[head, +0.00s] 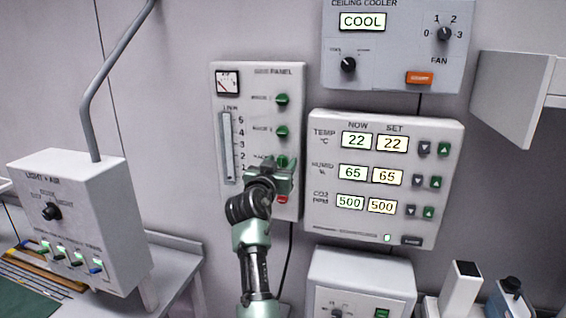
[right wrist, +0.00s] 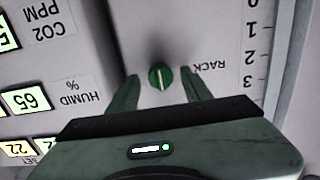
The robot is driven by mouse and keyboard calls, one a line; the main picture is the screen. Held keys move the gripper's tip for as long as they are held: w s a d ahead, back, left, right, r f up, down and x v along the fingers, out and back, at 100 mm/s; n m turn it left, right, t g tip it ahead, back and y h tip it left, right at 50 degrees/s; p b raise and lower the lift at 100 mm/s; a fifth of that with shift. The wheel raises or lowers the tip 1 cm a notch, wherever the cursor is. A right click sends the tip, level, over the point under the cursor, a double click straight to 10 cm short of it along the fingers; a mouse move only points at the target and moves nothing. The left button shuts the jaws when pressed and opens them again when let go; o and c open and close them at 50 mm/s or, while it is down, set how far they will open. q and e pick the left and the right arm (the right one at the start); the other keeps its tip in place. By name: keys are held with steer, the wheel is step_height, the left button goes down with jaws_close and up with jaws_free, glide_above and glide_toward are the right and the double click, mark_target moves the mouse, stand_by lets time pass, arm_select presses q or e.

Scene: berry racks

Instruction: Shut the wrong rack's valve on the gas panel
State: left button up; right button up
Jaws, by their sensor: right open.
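The gas panel (head: 258,85) hangs on the wall in the middle of the head view. It has a column of green valve knobs: a top knob (head: 282,99), a middle knob (head: 281,132) and a lowest knob (head: 281,161). My right gripper (head: 272,166) is at the lowest knob and partly hides it. In the right wrist view a green knob (right wrist: 160,76) with a pale line sits between the two open fingers, with gaps at both sides. Its label reads RACK; the number is not legible. My left gripper is not in view.
The climate panel (head: 328,127) with several lit readouts is close right of the gas panel. The ceiling cooler panel (head: 390,75) is above it. A light and air box (head: 105,205) stands at left. A red part (head: 282,199) is below the lowest knob.

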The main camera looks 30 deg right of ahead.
steer(key=shift+a, duration=0.3)
steer(key=c, duration=0.6)
jaws_close()
steer(key=shift+d+r+n, duration=0.1)
steer(key=shift+n, duration=0.9)
steer(key=n, duration=0.3)
steer(key=shift+p, duration=0.4)
steer(key=n+p, duration=0.1)
steer(key=n, duration=0.3)
steer(key=shift+r, duration=0.1)
steer(key=n+p, duration=0.2)
steer(key=n, duration=0.2)
steer(key=shift+n+p, duration=0.3)
steer(key=shift+p, duration=0.1)
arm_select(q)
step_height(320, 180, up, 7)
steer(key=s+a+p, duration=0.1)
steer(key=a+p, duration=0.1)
arm_select(e)
steer(key=n, duration=0.4)
steer(key=shift+w, duration=0.1)
arm_select(q)
steer(key=shift+p, duration=0.3)
arm_select(e)
steer(key=shift+n, duration=0.3)
